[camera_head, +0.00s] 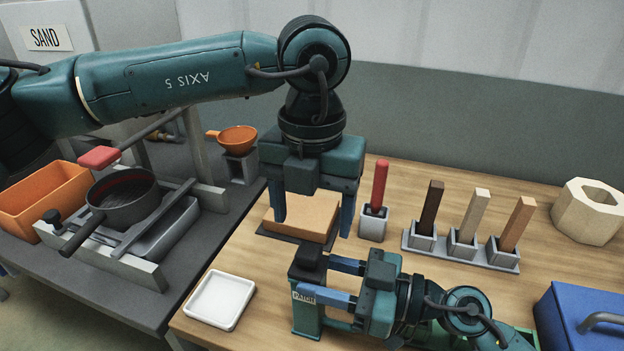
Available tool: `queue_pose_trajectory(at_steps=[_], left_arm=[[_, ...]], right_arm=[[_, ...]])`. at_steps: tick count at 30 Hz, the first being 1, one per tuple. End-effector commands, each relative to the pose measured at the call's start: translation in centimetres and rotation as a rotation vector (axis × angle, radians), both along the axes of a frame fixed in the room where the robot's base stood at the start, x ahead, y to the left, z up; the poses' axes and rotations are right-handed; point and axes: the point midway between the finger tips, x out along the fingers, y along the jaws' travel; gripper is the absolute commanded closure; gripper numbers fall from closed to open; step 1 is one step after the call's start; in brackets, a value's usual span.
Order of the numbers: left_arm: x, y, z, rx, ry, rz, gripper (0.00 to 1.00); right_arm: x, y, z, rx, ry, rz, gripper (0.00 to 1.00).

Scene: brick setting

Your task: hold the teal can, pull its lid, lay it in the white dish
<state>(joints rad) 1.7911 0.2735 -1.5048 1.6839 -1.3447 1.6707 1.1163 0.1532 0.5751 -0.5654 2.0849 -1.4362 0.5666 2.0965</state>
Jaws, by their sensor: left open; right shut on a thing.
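The teal can (307,322) stands upright near the front of the wooden table, with a small pale label on its side. Its dark lid (308,262) sits on top. My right gripper (326,277) comes in from the right and is shut on the can just below the lid. My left gripper (313,212) points down behind and above the lid, fingers apart, with nothing between them that I can make out. The white dish (221,299) lies empty to the left of the can.
A tan block (302,213) lies behind the can. A red stick stands in a grey holder (373,225); a rack (460,252) holds 3 bars to its right. A blue box (580,318) is front right. A pan (124,200) and orange bin (40,200) are left.

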Motion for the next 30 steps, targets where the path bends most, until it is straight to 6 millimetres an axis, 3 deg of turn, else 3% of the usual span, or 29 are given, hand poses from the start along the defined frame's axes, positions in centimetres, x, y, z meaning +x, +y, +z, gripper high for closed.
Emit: queue_pose_trajectory(at_steps=[6, 12, 23, 30], left_arm=[[0.0, 0.0, -3.9, 0.001, 0.002, -0.001, 0.31], [0.0, 0.0, -5.8, -0.001, 0.000, 0.000, 0.31], [0.0, 0.0, -6.2, -0.001, -0.001, 0.000, 0.31], [0.0, 0.0, -6.2, -0.001, -0.001, -0.001, 0.51]], right_arm=[[0.0, 0.0, 0.0, -0.001, 0.000, 0.000, 1.00], [0.0, 0.0, 0.0, 0.000, 0.000, 0.000, 1.00], [0.0, 0.0, 0.0, 0.000, 0.000, 0.000, 1.00], [0.0, 0.0, 0.0, 0.000, 0.000, 0.000, 1.00]])
